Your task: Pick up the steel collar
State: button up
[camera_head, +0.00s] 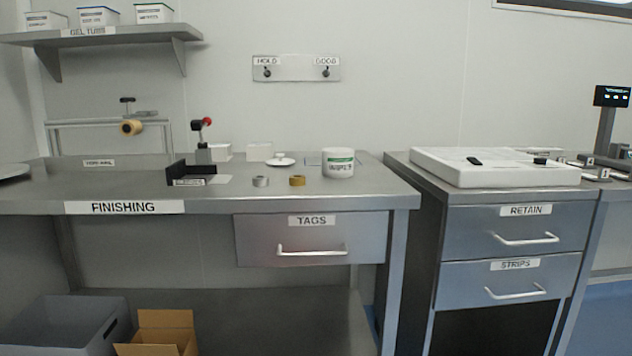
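The steel collar (261,181) is a small silver-grey ring on the steel finishing bench (100,191), near its front edge above the TAGS drawer. A similar brass-coloured collar (297,180) lies just to its right, apart from it. Both stand clear on the bench top. My gripper does not show in the head view.
A black holder (190,174) stands left of the collars, and a white labelled tub (338,163) stands right. A red-knobbed lever device (203,137) and pale blocks are behind. A white slab (492,167) sits on the right cabinet. The bench front left is clear.

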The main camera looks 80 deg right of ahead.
aim_at(258, 180)
jog(key=z, duration=2.2)
